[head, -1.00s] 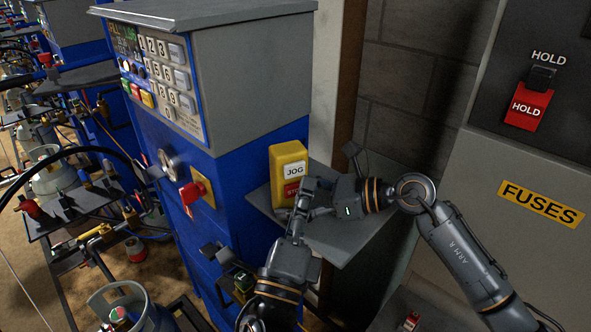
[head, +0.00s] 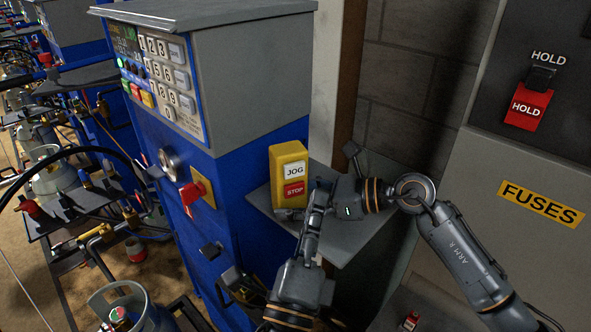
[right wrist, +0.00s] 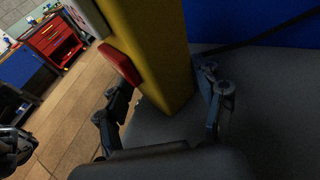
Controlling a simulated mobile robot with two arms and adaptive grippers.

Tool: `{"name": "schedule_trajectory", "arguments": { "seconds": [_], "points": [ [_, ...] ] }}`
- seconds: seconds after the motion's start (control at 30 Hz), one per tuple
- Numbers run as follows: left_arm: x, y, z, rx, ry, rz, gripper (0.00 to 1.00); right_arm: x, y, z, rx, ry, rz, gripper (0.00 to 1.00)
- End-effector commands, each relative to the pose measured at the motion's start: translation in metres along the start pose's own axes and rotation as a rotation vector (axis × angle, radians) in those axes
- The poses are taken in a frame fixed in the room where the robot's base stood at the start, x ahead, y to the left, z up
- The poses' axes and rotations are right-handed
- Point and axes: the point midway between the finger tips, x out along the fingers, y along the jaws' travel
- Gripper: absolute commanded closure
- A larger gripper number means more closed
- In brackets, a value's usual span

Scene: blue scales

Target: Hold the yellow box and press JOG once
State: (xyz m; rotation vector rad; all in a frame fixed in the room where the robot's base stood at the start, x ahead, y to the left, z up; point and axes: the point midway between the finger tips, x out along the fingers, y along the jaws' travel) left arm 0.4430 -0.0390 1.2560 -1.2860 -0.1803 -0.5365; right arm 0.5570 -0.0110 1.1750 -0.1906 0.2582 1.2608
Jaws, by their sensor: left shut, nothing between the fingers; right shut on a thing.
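The yellow box (head: 289,160) stands upright on a grey shelf (head: 350,247). Its face has a white JOG button (head: 294,171) above a red STOP button (head: 294,189). My right gripper (head: 308,200) is shut on the lower part of the box from the right. The right wrist view shows the box (right wrist: 160,50) between the two fingers of that gripper (right wrist: 165,105), with the red button (right wrist: 120,65) on its left side. My left gripper (head: 319,195) is shut and empty. It is just right of the box in the picture, overlapping the right gripper, and covers neither button.
A blue and grey machine with a keypad (head: 165,75) and red rotary switch (head: 193,195) stands left of the shelf. A grey fuse cabinet (head: 470,170) with a red HOLD switch (head: 528,107) is at right. Racks and gas cylinders crowd the far left.

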Motion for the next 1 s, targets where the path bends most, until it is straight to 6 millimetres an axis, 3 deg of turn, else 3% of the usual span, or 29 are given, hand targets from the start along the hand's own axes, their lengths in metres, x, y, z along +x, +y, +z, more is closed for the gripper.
{"name": "schedule_trajectory", "arguments": {
  "seconds": [0.07, 0.1, 0.23, 0.67, 0.77, 1.0],
  "points": [
    [0.0, 0.0, 0.0, 0.0, 0.0, 0.0, 1.0, 0.0, 0.0, -0.001, 0.001, 0.002, 0.0, 0.49],
    [0.0, 0.0, 0.0, 0.0, 0.0, 0.0, 1.0, 0.0, 0.0, -0.001, 0.001, 0.002, 0.0, 0.3],
    [0.0, 0.0, 0.0, 0.0, 0.0, 0.0, 1.0, 0.0, 0.0, -0.001, 0.001, 0.001, 0.0, 0.05],
    [0.0, 0.0, 0.0, 0.0, 0.0, 0.0, 1.0, -0.005, -0.001, -0.001, 0.0, 0.001, -0.002, 0.05],
    [0.0, 0.0, 0.0, 0.0, 0.0, 0.0, 1.0, -0.018, -0.001, -0.001, 0.001, 0.002, -0.003, 0.05],
    [0.0, 0.0, 0.0, 0.0, 0.0, 0.0, 1.0, -0.069, -0.001, -0.002, 0.001, 0.005, -0.004, 0.05]
  ]
}}
